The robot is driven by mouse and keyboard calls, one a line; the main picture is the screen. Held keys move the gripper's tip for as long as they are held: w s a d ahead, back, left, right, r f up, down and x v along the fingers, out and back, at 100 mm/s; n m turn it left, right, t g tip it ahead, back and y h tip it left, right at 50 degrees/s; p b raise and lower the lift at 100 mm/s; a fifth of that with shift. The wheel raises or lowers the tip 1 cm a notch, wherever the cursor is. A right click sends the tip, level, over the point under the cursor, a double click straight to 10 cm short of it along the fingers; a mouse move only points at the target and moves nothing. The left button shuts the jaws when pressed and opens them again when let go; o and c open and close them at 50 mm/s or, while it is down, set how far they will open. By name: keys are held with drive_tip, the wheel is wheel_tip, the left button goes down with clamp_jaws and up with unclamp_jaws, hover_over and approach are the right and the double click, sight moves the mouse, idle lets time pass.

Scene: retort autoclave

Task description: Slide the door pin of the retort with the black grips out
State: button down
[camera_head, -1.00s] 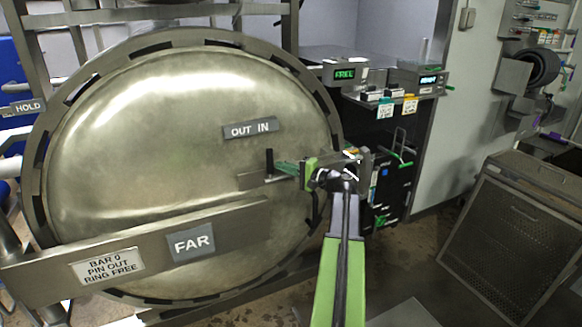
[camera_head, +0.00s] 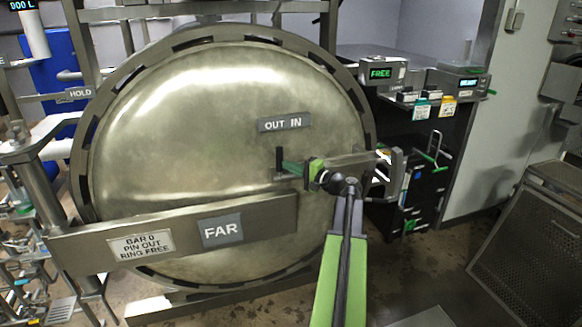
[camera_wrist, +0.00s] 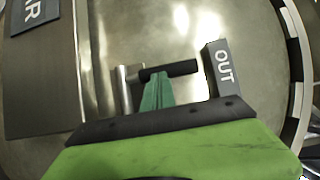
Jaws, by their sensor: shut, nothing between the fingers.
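The round steel retort door (camera_head: 190,120) carries a FAR plate (camera_head: 222,231) on its crossbar. The door pin's black grip (camera_head: 279,160) stands upright at the left end of its small steel bracket (camera_head: 288,177), under the OUT side of the OUT IN sign (camera_head: 285,124). In the wrist view the black grip (camera_wrist: 175,69) lies beside the OUT lettering (camera_wrist: 224,66). My gripper (camera_head: 285,166) is shut and empty, its green fingertips at the grip's right side. In the wrist view the fingertips (camera_wrist: 157,84) are right against or very near the grip; contact is unclear.
A crossbar (camera_head: 100,247) with a "BAR 0, PIN OUT, RING FREE" plate spans the lower door. A dark equipment stand (camera_head: 405,150) is at right, with a mesh crate (camera_head: 535,240) at far right. Floor between them is clear.

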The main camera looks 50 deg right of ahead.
drive_tip(key=shift+w+d+r, duration=0.1)
drive_tip(key=shift+w+r, duration=0.05)
drive_tip(key=shift+r, duration=0.05)
drive_tip(key=s+d, duration=0.3)
drive_tip(key=s, duration=1)
drive_tip(key=shift+d+f, duration=0.15)
drive_tip(key=shift+f, duration=0.05)
